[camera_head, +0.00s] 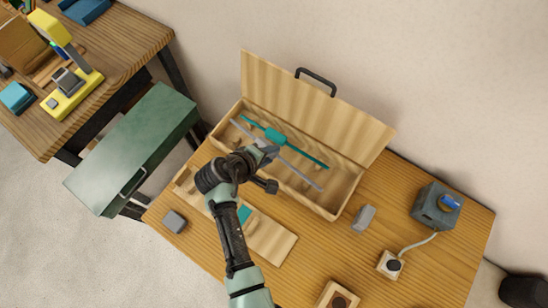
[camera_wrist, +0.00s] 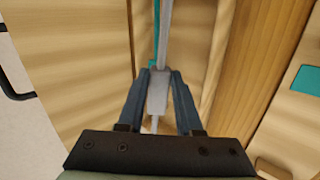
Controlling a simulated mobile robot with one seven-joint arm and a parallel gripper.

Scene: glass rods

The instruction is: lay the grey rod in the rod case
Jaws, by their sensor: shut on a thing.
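The grey rod (camera_head: 302,175) runs lengthwise over the inside of the open wooden rod case (camera_head: 340,196), with its thick grey middle in my gripper (camera_head: 266,153). In the wrist view my gripper (camera_wrist: 163,75) has its two dark fingers closed on that thick part of the grey rod (camera_wrist: 158,94). A teal rod (camera_head: 310,157) with a teal middle lies in the case, on the lid side of the grey rod. I cannot tell whether the grey rod rests on the case's supports or hangs just above them.
The case's lid (camera_head: 310,110) stands open at the back. A wooden board (camera_head: 273,243) with a teal patch lies in front of the case. A grey block (camera_head: 363,218), a box with a blue knob (camera_head: 436,206) and a dark block (camera_head: 174,221) stand on the table.

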